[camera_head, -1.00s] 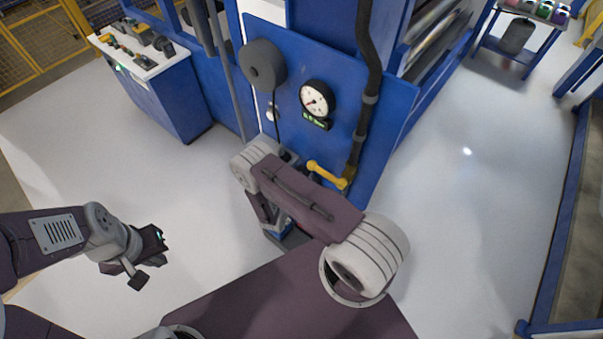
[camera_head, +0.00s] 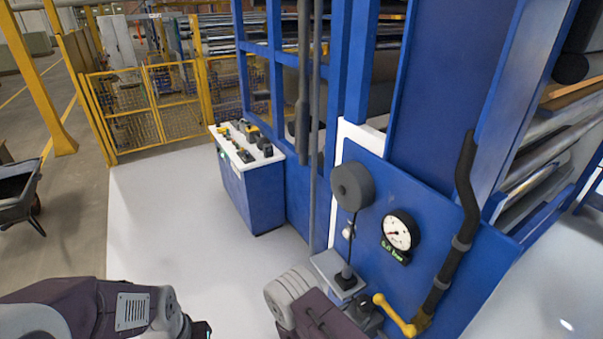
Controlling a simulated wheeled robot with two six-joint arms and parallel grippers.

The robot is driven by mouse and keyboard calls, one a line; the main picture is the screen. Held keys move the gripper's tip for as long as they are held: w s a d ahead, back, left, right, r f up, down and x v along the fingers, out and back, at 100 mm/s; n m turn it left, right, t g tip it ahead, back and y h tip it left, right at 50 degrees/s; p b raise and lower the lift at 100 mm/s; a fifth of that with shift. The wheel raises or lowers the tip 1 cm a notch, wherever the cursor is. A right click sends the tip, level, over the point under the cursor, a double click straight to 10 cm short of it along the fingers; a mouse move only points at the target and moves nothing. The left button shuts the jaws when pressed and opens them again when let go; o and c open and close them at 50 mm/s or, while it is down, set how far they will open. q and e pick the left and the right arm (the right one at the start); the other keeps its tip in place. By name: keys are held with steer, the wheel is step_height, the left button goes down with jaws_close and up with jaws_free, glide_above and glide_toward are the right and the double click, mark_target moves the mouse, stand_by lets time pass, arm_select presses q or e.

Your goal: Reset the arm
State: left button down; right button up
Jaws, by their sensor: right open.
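My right gripper (camera_head: 368,318) is a small dark shape mostly hidden behind this arm, beside the yellow handle (camera_head: 394,314). It is open and I see nothing in it. I cannot tell whether it touches the handle. My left arm (camera_head: 95,308) lies across the bottom left corner. Only a dark edge of my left gripper (camera_head: 205,330) shows at the bottom edge, so its jaws are out of sight.
White floor (camera_head: 160,230) is clear at left, before a yellow fence (camera_head: 140,105).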

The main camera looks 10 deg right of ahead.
steer(key=s+d+r+m+g+h+b, duration=0.1)
steer(key=s+d+r+m+g+b, duration=0.2)
steer(key=s+d+m+g+b, duration=0.45)
steer(key=s+a+m+g+y+b, duration=0.2)
steer(key=s+a+m+g+y, duration=0.2)
steer(key=s+m, duration=0.4)
steer(key=w+a+r+m+t+y+b, duration=0.1)
steer(key=w+a+m+t+y+b, duration=0.1)
steer(key=a+m+t+y+b, duration=0.2)
steer(key=a+m+y, duration=0.3)
steer(key=a+m, duration=0.1)
steer(key=m, duration=0.2)
steer(key=shift+w+a+m, duration=0.2)
steer(key=shift+a+m, duration=0.15)
steer(key=shift+s+d, duration=0.1)
